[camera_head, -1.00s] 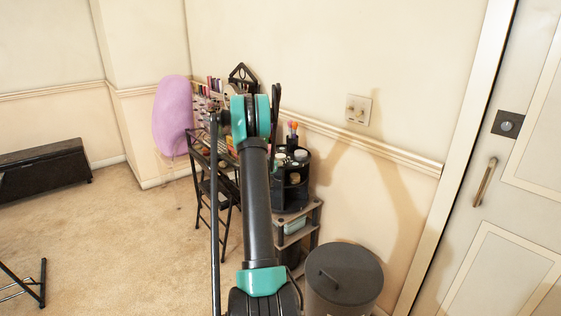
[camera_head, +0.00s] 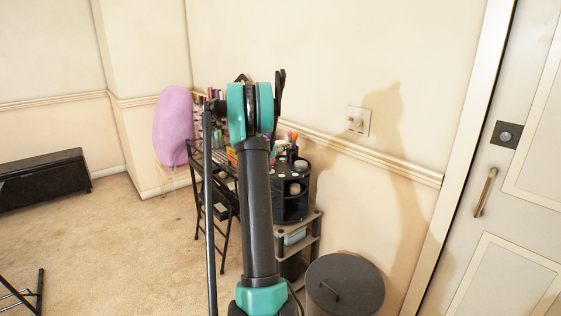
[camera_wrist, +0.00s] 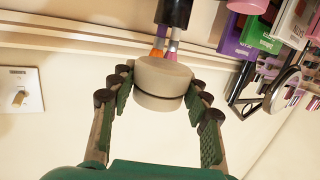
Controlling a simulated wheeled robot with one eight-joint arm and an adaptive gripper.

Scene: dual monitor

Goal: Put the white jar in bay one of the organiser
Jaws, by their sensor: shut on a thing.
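The white jar (camera_wrist: 158,101), squat with a dark seam line, is between the two green-padded fingers of my gripper (camera_wrist: 160,80) in the wrist view. The gripper is shut on it, and bare wall shows around it. In the head view my arm hides the jar and most of the gripper; a dark part of the gripper shows at the arm's top right. The organiser (camera_head: 293,207) is a round black tiered stand to the right of my arm, partly hidden by it. Its bay numbers cannot be read.
The organiser stands on a grey shelf unit (camera_head: 299,243). A grey lidded bin (camera_head: 345,287) is in front at right. A dark cup (camera_wrist: 174,11) with markers appears upside down in the wrist view. A cluttered black desk (camera_head: 201,190) is behind my arm. A wall switch (camera_head: 357,120) is at right.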

